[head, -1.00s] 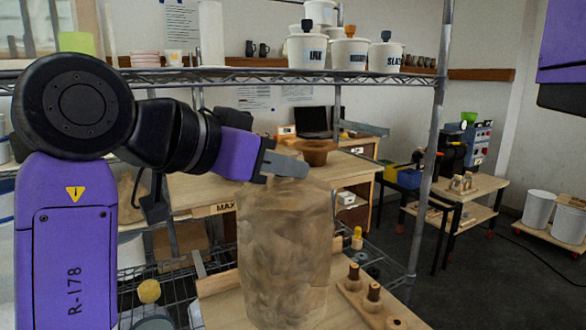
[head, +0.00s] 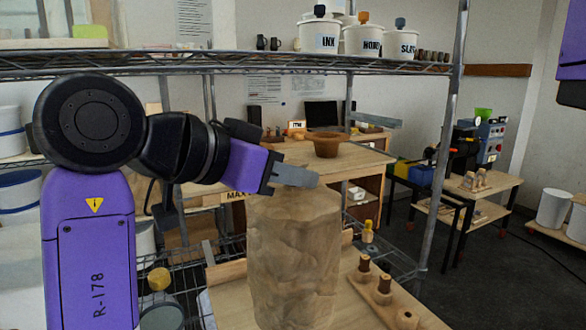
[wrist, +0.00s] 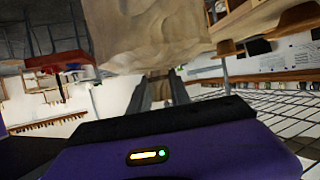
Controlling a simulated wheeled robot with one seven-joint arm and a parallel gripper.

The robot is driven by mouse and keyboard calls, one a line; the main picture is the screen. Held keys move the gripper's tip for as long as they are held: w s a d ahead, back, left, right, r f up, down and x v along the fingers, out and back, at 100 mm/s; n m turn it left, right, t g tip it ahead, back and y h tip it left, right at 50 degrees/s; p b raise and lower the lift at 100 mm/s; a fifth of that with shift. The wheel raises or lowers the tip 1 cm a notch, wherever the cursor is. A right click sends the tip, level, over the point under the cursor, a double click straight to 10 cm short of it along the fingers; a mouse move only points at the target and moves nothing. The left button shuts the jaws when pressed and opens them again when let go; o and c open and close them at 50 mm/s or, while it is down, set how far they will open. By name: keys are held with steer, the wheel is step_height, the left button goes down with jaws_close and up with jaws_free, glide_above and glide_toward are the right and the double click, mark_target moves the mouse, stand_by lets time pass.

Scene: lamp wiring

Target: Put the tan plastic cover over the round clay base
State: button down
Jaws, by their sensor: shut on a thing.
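The tan plastic cover (head: 294,255) is a tall, crumpled, cylinder-like sheet below my gripper (head: 300,176) in the head view. My gripper is shut on its top edge. The cover hangs upright in front of a wooden board (head: 228,300); its lower end reaches the bottom of the picture, so I cannot tell whether it touches anything. In the wrist view the cover (wrist: 150,35) fills the top middle, just beyond the fingers (wrist: 160,90). I cannot make out a round clay base for certain; it may be hidden behind or under the cover.
A peg rack (head: 385,297) stands close at the cover's right. A wire shelf (head: 230,66) with labelled tubs (head: 318,38) runs overhead, and its post (head: 440,160) rises at the right.

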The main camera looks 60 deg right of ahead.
mark_target(261, 270)
steer(key=shift+f+b, duration=4.9)
steer(key=shift+f, duration=2.9)
steer(key=c, duration=1.1)
jaws_free()
steer(key=shift+a, duration=0.1)
steer(key=v, duration=0.7)
steer(key=shift+w+a+r, duration=0.1)
steer(key=shift+w+a, duration=0.05)
steer(key=shift+a, duration=0.15)
